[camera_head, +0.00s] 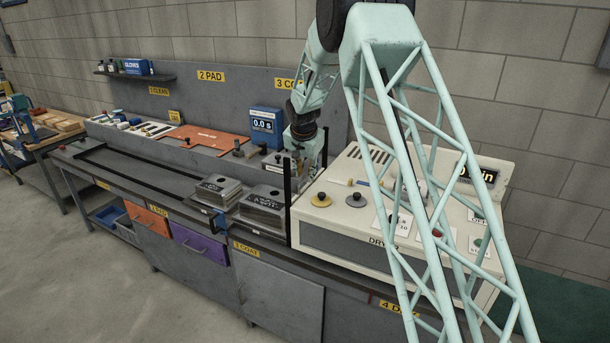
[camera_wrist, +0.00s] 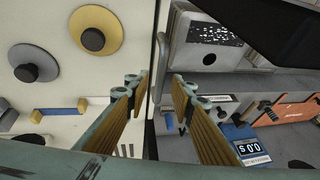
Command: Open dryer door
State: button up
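The dryer (camera_head: 335,210) is a cream box at the right in the head view, with a sloping top and a dark grey front panel (camera_head: 345,248); I cannot tell which part is its door. A small blue bar with yellow ends (camera_head: 358,183) is on its top, also in the wrist view (camera_wrist: 62,112). My gripper (camera_head: 303,172) is by the dryer's left edge, partly hard to make out there. I see no object gripped.
A yellow disc knob (camera_head: 321,200) and a grey disc knob (camera_head: 356,200) sit on the dryer. Metal boxes (camera_head: 262,207) stand left of it, beside a black upright post (camera_head: 288,205). A blue timer (camera_head: 266,125) stands behind. My arm hides part of the dryer.

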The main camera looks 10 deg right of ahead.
jog(key=shift+w+f, duration=0.2)
jog(key=shift+f, duration=0.25)
grip_shut()
